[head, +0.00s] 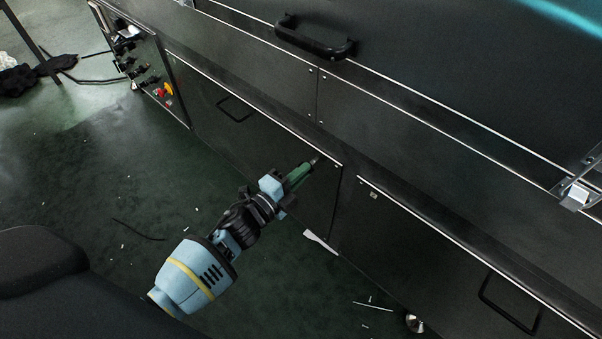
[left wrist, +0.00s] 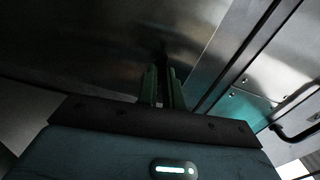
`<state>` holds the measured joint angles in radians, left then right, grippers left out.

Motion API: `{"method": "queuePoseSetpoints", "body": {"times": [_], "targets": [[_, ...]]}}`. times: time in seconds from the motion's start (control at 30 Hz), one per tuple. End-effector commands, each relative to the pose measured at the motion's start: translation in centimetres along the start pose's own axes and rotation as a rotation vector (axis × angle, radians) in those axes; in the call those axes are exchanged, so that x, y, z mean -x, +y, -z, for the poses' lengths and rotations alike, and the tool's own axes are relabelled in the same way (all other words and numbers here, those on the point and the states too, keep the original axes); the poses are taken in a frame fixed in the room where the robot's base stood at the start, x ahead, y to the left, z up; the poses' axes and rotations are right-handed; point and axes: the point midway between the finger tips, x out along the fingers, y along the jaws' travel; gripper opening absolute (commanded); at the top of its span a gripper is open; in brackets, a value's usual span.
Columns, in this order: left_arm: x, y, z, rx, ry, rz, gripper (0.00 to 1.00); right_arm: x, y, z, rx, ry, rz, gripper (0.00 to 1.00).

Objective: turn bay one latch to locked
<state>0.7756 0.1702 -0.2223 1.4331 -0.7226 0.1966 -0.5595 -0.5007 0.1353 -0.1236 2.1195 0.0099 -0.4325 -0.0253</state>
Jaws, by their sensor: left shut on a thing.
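My right gripper is not in view.
A second lower panel (head: 440,240) with a small fitting (head: 374,195) and a dark handle (head: 511,303) is at the right. A control box with a red button (head: 163,91) is upper left. A large black handle (head: 314,38) juts out above. Debris litters the green floor.

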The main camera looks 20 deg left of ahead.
Motion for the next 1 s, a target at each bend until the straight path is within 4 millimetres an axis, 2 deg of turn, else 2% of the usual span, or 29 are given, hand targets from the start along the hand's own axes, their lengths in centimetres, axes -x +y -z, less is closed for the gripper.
{"method": "queuePoseSetpoints", "body": {"times": [0.3, 0.83, 0.87, 1.0], "targets": [[0.05, 0.17, -0.04, -0.115, -0.001, -0.002, 0.00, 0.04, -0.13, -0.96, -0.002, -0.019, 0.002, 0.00], [0.05, 0.15, -0.06, -0.137, -0.001, -0.002, 0.00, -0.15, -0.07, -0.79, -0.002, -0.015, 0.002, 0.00], [0.05, 0.15, -0.06, -0.137, -0.001, -0.002, 0.11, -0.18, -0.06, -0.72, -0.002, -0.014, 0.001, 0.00], [0.03, 0.12, -0.05, -0.136, -0.001, -0.002, 0.29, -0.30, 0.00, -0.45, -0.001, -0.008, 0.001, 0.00]]}}
